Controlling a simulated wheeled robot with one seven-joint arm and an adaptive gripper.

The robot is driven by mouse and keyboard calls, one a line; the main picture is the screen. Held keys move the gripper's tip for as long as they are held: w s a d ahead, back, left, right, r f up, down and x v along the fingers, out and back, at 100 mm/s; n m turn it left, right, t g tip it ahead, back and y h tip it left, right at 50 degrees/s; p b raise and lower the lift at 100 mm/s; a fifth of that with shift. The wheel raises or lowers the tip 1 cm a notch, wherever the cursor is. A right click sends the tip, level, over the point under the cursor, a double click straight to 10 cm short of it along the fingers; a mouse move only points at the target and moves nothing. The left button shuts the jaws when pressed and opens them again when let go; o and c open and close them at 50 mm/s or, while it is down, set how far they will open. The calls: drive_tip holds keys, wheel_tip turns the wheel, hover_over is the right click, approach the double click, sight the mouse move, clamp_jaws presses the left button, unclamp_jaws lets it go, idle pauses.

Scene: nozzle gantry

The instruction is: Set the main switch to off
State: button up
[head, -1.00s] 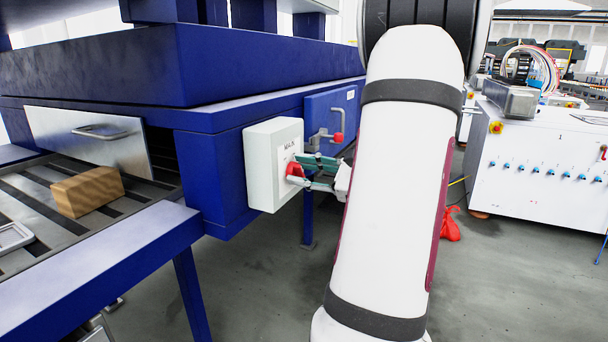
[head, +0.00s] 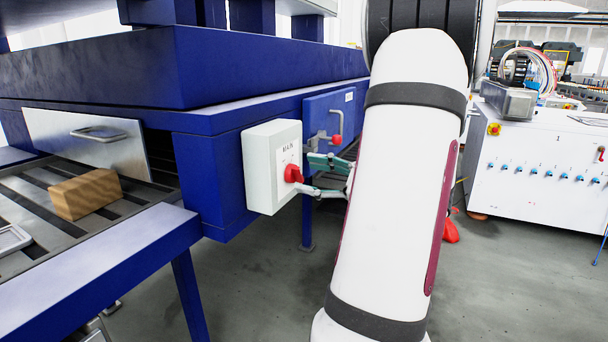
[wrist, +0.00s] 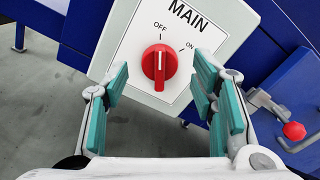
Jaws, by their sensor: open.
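The main switch is a red rotary knob (wrist: 159,62) on a pale box (head: 262,190) labelled MAIN. In the wrist view, its white mark points up at the word OFF, with ON to the right. The red knob (head: 293,173) also shows in the head view, at the box's front. My gripper (head: 309,174) is open and empty, just in front of the box. In the wrist view, its green-padded fingers (wrist: 161,82) stand left and right of the knob, with a gap on each side. They look clear of it.
A blue machine frame (head: 200,182) bears the box. A brown block (head: 86,194) lies on the slatted bed at left. Floor is open below.

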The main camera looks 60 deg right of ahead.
drive_tip(key=s, duration=0.9)
drive_tip(key=shift+s+d, duration=0.15)
drive_tip(key=shift+d, duration=0.2)
drive_tip(key=w+a+n+g+y, duration=0.5)
drive_tip(key=a+n+g, duration=0.1)
drive_tip(key=a, duration=0.8)
drive_tip(key=w+a+n+g+y, duration=0.4)
drive_tip(key=w+a+n+g, duration=0.15)
drive_tip(key=a, duration=0.75)
drive_tip(key=s+a+f+n+g+h, duration=0.25)
drive_tip(key=s+a+n+g, duration=0.25)
drive_tip(key=a+n, duration=0.3)
drive_tip(key=s+a+f+n+h, duration=0.3)
drive_tip(key=s+f+n+h, duration=0.1)
drive_tip(key=s+n+h, duration=0.5)
wheel_tip(320, 180, up, 22)
drive_tip(key=t+y+p, duration=0.1)
drive_tip(key=t+p, duration=0.1)
drive_tip(key=p, duration=1.8)
drive_tip(key=shift+w+t, duration=0.35)
drive_tip(key=shift+w, duration=0.1)
